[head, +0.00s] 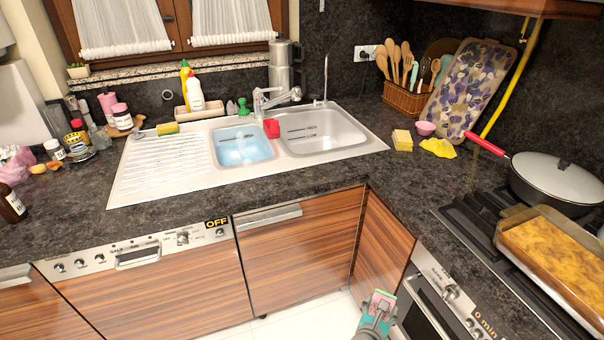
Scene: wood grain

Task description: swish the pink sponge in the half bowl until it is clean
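My gripper (380,305) is low at the bottom of the head view, in front of the cabinets and well away from the sink. It appears shut on the pink sponge (381,300), a small pink block with a green edge; the fingers hide part of it. The half bowl (243,158) is the smaller left basin of the white sink and holds light blue water. It lies farther back and to the left of my gripper.
The faucet (270,97) stands behind. A pan (556,178) and baking dish (565,260) occupy the hob.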

